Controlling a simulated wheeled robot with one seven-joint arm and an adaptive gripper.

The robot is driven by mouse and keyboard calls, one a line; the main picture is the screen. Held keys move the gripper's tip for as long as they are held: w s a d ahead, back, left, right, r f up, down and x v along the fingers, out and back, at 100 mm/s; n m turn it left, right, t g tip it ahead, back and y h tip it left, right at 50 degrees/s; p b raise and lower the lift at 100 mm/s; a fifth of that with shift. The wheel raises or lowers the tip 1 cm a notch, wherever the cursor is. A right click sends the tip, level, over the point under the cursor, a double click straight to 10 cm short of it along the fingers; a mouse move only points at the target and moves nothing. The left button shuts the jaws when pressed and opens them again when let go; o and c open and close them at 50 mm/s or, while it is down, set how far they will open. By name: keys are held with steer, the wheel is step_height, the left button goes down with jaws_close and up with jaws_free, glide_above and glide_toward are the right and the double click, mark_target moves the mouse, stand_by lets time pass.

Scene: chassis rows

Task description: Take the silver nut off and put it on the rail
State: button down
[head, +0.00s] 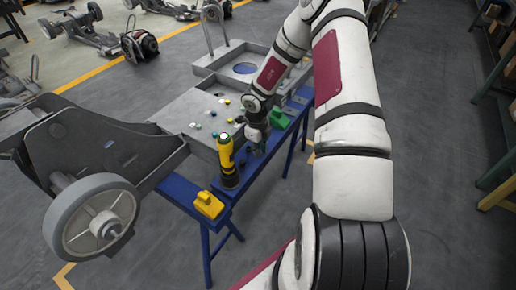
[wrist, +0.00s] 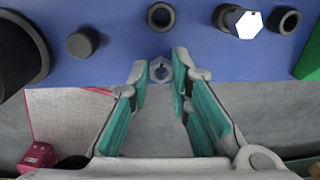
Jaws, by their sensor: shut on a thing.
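In the wrist view, my gripper (wrist: 160,72) has its teal-padded fingers closed on a small silver-grey hexagonal nut (wrist: 160,70) with a hole through it. The nut sits between the fingertips, over the near edge of the blue rail (wrist: 120,62); whether it touches the rail I cannot tell. In the head view, my gripper (head: 257,142) points down over the blue rail (head: 222,191) along the workbench, behind the yellow and black tool. The nut cannot be made out there.
A dark ring (wrist: 161,16), a dark cylinder (wrist: 83,42), a bright hexagonal-topped piece (wrist: 244,21) and another dark ring (wrist: 285,20) stand on the rail. A yellow-black tool (head: 227,160), yellow block (head: 208,205) and green block (head: 279,119) are nearby. A wheeled chassis (head: 95,150) is left.

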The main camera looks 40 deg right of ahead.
steer(key=shift+f, duration=0.45)
stand_by(0.3)
steer(key=c, duration=1.4)
jaws_free()
